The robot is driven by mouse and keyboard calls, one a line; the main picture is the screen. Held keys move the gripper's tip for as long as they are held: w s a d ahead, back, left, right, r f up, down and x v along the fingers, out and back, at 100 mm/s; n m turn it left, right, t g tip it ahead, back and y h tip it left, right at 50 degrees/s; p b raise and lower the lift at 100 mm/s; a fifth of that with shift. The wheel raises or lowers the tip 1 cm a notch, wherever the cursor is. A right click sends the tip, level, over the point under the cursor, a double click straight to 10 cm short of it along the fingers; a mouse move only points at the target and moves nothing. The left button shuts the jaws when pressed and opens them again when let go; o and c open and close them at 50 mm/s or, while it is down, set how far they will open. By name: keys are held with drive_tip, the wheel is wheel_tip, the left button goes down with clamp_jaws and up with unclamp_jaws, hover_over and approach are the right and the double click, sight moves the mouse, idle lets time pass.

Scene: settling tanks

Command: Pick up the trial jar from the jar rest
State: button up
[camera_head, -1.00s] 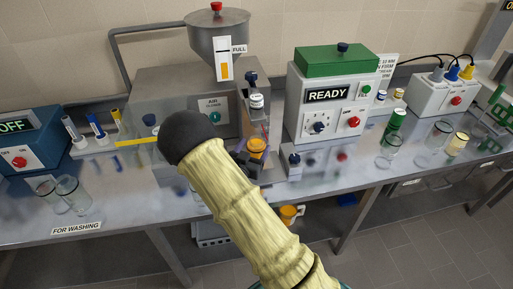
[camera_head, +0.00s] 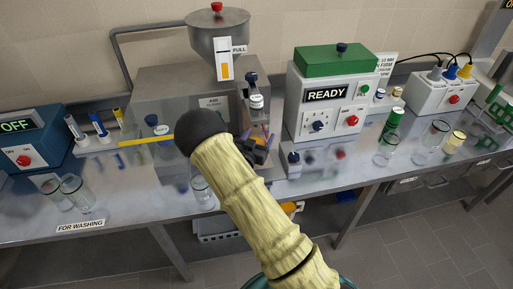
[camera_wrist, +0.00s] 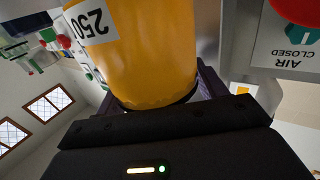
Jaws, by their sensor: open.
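An orange-filled jar with a white "250" label (camera_wrist: 135,50) fills the upper middle of the wrist view, very close to the camera. It appears to be the trial jar. My gripper (camera_head: 257,147) is at the front of the grey hopper machine in the head view. Its jaws are open, with dark finger parts showing on both sides of the jar in the wrist view. The fingertips are hidden behind the jar, so I cannot tell whether they touch it. In the head view my arm and gripper mostly hide the jar and its rest.
The green-topped READY unit (camera_head: 325,105) is close on the right. Empty glasses (camera_head: 75,190) stand by the FOR WASHING label. A clear glass (camera_head: 201,190) stands near the front edge.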

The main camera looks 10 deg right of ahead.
idle(0.3)
drive_tip(key=shift+s, duration=0.1)
drive_tip(key=c, duration=1.2)
drive_tip(key=shift+f, duration=0.1)
drive_tip(key=shift+o, duration=0.2)
drive_tip(key=shift+r+b, duration=0.4)
drive_tip(key=shift+r, duration=0.35)
wheel_tip(320, 180, up, 2)
drive_tip(key=shift+b, duration=0.4)
drive_tip(key=b+v, duration=0.4)
drive_tip(key=v, duration=1.4)
drive_tip(key=shift+r, duration=0.1)
